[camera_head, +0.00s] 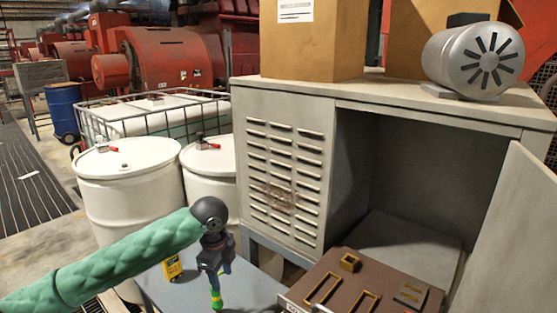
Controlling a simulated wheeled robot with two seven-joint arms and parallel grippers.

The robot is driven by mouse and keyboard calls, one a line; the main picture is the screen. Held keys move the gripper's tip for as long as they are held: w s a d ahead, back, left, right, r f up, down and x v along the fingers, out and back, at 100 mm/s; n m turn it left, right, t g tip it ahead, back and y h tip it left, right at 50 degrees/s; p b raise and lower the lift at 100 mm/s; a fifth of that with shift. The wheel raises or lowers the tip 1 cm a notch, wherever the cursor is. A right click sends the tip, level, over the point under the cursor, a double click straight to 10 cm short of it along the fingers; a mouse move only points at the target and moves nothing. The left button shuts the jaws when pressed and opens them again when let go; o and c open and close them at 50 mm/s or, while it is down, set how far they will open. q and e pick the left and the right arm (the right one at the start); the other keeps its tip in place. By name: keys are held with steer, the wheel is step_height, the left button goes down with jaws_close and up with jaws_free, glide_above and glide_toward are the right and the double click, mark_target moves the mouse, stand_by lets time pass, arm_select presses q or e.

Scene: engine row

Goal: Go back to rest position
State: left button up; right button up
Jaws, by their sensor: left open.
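My left arm, in a green padded sleeve, comes in from the left. Its dark gripper (216,296) points down over a blue-grey tabletop (246,288). Green and yellow show at its fingertips. The gripper is open; the picture is too small to show the gap between the fingers clearly. A small yellow item (172,268) is on the tabletop just left of the gripper, apart from it. My right gripper is not in view.
A brown panel (330,267) with brass-coloured frames and small blocks is right of the gripper. Behind stands a grey cabinet (285,110), its door (515,230) open, with a silver motor (472,60) on top. White drums (128,200) stand behind my arm.

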arm_select(q)
steer(key=s+d+f+n+t+h, duration=0.25)
steer(key=s+d+f+n, duration=0.55)
steer(key=s+f, duration=0.55)
steer(key=s+a+f+n+y, duration=0.1)
steer(key=s+a+f+n, duration=0.45)
steer(key=s, duration=0.45)
steer(key=s+a+f+n+y, duration=0.2)
steer(key=s+a+f+n, duration=0.2)
steer(key=s+a+n, duration=0.45)
steer(key=s+d+f+m, duration=0.1)
steer(key=s+f, duration=0.1)
steer(key=f, duration=1.3)
steer(key=s+d+f, duration=0.1)
steer(key=s+f, duration=0.1)
steer(key=f, duration=1.3)
steer(key=s+d+f+m+g, duration=0.1)
steer(key=s+d+f, duration=0.1)
steer(key=f, duration=1.3)
steer(key=shift+s+m, duration=0.3)
steer(key=shift+s, duration=0.1)
steer(key=shift+h, duration=0.25)
